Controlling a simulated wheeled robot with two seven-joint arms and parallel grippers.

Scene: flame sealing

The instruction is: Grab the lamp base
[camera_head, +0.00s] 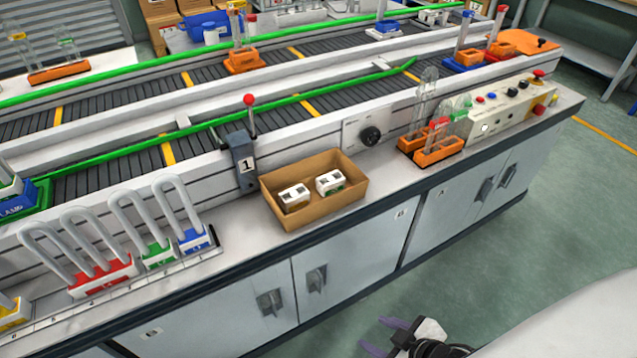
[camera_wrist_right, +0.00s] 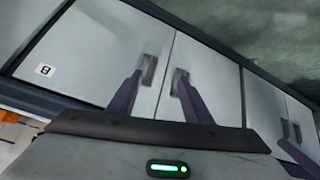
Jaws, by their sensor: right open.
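Two small white blocks that look like lamp bases, a left one (camera_head: 294,197) and a right one (camera_head: 330,182) with some green at its lower edge, lie apart in an open cardboard box (camera_head: 283,221) on the bench edge. My right gripper (camera_head: 374,333) is low in front of the bench, well below and to the right of the box. Its purple fingers are spread, with nothing between them. In the right wrist view the open fingers (camera_wrist_right: 159,76) point towards the cabinet doors (camera_wrist_right: 208,62); no lamp base shows there. My left gripper is not in view.
U-shaped tubes in coloured holders (camera_head: 100,283) stand on the bench left of the box. A post with a red knob (camera_head: 249,100) rises behind it. Orange holders with glass pieces (camera_head: 438,150) stand to the right. The floor before the bench is clear.

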